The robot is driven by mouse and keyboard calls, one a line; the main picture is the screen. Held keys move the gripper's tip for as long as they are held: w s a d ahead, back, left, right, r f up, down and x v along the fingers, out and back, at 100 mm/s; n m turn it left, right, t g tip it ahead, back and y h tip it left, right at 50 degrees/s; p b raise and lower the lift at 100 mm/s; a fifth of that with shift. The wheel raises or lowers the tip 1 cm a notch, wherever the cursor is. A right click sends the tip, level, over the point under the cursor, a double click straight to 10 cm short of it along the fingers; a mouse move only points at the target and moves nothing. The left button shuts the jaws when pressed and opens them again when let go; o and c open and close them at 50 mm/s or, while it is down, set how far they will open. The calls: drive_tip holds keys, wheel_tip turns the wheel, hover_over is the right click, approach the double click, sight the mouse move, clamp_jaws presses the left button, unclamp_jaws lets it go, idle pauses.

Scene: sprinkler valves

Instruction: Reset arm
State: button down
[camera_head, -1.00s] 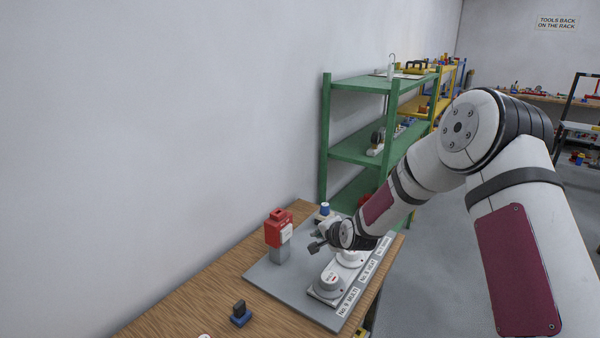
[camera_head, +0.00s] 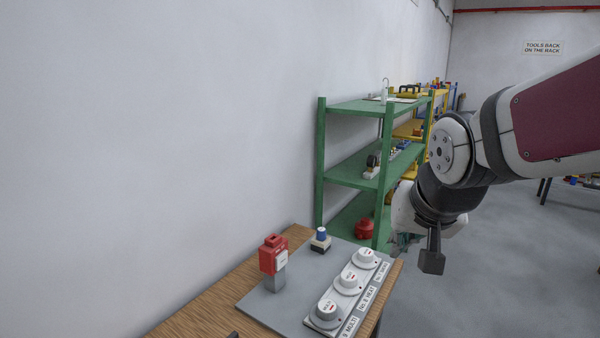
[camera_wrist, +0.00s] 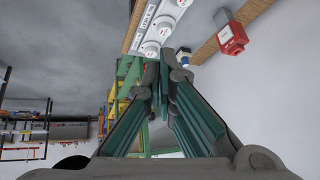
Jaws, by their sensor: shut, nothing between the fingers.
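My gripper (camera_wrist: 163,100) shows in the wrist view with its two green-sided fingers drawn together at the tips and nothing between them. In the head view, my arm is raised to the right of the table, and the fingers are mostly hidden behind my wrist. The grey panel (camera_head: 262,308) on the table carries a row of white round valve knobs (camera_head: 347,281), a red box on a grey post (camera_head: 273,256) and a blue-topped knob (camera_head: 320,238). My gripper is apart from all of them.
A green shelf rack (camera_head: 350,180) stands behind the table, with a red round object (camera_head: 364,229) low on it. The wooden table (camera_head: 205,318) runs along the left wall. Open grey floor (camera_head: 490,270) lies to the right.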

drive_tip(key=s+d+n+g, duration=0.1)
drive_tip(key=s+d+n, duration=0.1)
drive_tip(key=s, duration=1.5)
drive_tip(key=shift+d+r, duration=0.2)
